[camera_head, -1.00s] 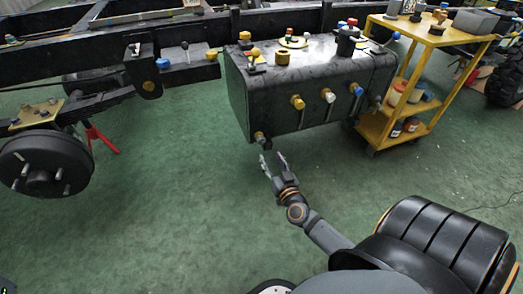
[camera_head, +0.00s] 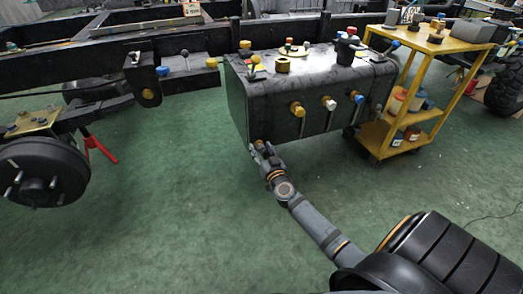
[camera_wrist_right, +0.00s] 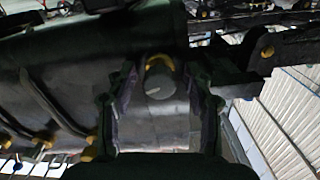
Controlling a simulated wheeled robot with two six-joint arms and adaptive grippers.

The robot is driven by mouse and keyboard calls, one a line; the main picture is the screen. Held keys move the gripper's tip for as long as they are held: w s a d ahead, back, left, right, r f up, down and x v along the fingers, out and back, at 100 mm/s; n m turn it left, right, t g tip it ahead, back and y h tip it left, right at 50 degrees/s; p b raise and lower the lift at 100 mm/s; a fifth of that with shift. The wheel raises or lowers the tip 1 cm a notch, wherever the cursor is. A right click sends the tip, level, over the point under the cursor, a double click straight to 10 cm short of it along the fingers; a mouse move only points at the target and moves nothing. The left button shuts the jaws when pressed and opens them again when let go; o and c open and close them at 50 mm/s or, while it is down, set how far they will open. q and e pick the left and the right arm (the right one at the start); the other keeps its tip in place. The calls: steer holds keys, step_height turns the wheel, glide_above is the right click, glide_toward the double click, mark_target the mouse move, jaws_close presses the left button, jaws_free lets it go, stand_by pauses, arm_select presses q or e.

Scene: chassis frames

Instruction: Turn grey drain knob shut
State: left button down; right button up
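The grey drain knob (camera_wrist_right: 158,90) shows in the right wrist view as a round grey end with a yellow collar behind it. It sits low on the near left corner of the black tank (camera_head: 275,125). My right gripper (camera_head: 262,151) reaches up to that corner and mostly hides the knob in the head view. In the right wrist view its two fingers (camera_wrist_right: 160,108) stand apart, one on each side of the knob, with a visible gap on both sides. My left gripper is not in view.
Yellow, white and blue knobs (camera_head: 329,103) stick out of the tank's front. More fittings stand on its top. A yellow cart (camera_head: 385,148) stands close to the right. A chassis rail (camera_head: 110,48) and wheel hub (camera_head: 38,175) lie left. The green floor in front is clear.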

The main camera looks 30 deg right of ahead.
jaws_close()
steer(key=shift+m, duration=0.4)
steer(key=m+p, duration=0.1)
steer(key=m, duration=0.2)
steer(key=m+p, duration=0.1)
steer(key=m, duration=0.2)
steer(key=shift+m, duration=0.3)
steer(key=m, duration=0.3)
steer(key=shift+f+m, duration=0.1)
steer(key=shift+m, duration=0.2)
steer(key=m, duration=0.3)
steer(key=shift+m, duration=0.3)
steer(key=m, duration=0.6)
steer(key=shift+m, duration=0.3)
